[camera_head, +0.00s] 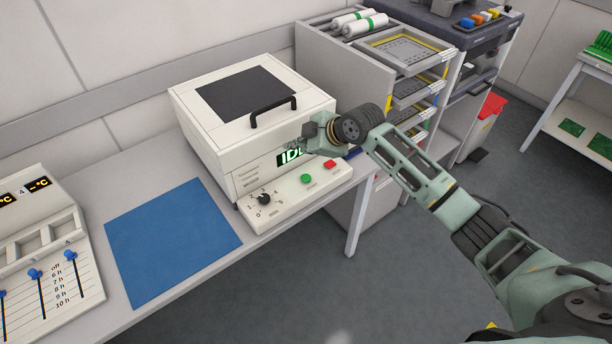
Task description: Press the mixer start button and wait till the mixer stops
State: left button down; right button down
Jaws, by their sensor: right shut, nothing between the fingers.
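The mixer (213,143) is a white box on the bench with a dark panel and a black handle on its lid. Its display (290,155) glows green and shows the letters "ID", the rest being covered by my right gripper. On its front ledge are a black dial (264,199), a green button (306,179) and a red button (330,164). My right gripper (308,137) is shut and empty, in front of the mixer's upper front right, above the buttons in the picture. I cannot tell whether it touches the mixer. My left gripper is out of view.
A blue mat (170,240) lies on the bench left of the mixer. A panel with blue sliders (37,275) stands at the far left. A feeder trolley (340,75) with trays stands behind right.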

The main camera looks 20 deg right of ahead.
jog(key=shift+f, duration=0.1)
jog(key=b, duration=0.7)
send_over(306, 178)
jog(key=a, duration=0.2)
notch_tip(306, 178, down, 7)
jog(key=shift+s+d+f, duration=0.1)
jog(key=shift+s+f, duration=0.05)
jog(key=shift+f, duration=0.7)
dwell(0.4)
jog(key=shift+f+b, duration=0.3)
jog(key=shift+f, duration=0.1)
